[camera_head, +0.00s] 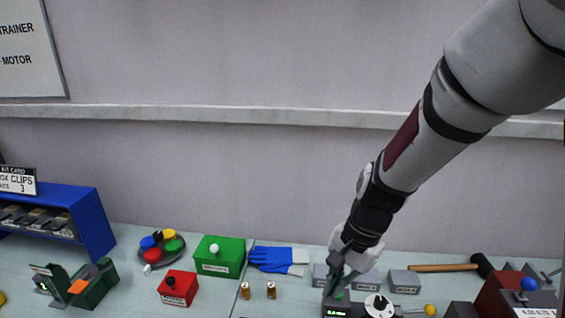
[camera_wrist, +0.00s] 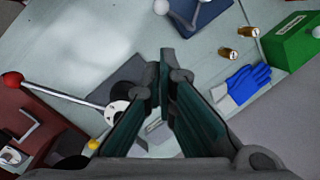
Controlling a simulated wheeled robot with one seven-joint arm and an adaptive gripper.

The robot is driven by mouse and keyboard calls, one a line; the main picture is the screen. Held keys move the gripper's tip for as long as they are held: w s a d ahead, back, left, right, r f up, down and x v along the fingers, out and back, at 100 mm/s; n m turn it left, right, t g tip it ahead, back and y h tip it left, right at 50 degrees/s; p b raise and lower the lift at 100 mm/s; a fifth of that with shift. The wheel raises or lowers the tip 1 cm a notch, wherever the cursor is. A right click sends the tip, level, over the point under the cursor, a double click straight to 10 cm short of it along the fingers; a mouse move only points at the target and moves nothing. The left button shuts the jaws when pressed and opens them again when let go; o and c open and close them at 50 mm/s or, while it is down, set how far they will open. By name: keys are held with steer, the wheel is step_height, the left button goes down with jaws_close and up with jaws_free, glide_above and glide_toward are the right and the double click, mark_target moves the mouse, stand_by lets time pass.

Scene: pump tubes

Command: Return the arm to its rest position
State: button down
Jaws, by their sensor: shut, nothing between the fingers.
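My arm comes down from the upper right in the head view. My gripper (camera_head: 338,285) points down at the bench, just over or in front of a dark device with a lit green display (camera_head: 338,312); I cannot tell whether it touches. In the wrist view, the two dark green fingers of my gripper (camera_wrist: 162,75) run close together, with nothing held between them. They hide part of the bench and of the dark device below.
A white dial (camera_head: 379,306) and a yellow knob (camera_head: 430,310) sit beside my gripper. Grey blocks (camera_head: 404,282), a hammer (camera_head: 445,267), blue gloves (camera_head: 272,258), a green box (camera_head: 219,257) and a red box (camera_head: 178,288) stand around. A blue rack (camera_head: 88,215) is at left.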

steer(key=s+d+r+n+t+h+b, duration=0.1)
steer(key=s+d+r+n, duration=0.3)
steer(key=r, duration=0.4)
steer(key=s+d+r+n+t+h+b, duration=0.1)
steer(key=s+d+r+n+t+b, duration=0.1)
steer(key=s+d+r+n+t, duration=0.2)
step_height(320, 180, up, 4)
steer(key=s+n, duration=0.1)
steer(key=s, duration=0.2)
steer(key=shift+r+t+h, duration=0.25)
steer(key=shift+t+h, duration=0.05)
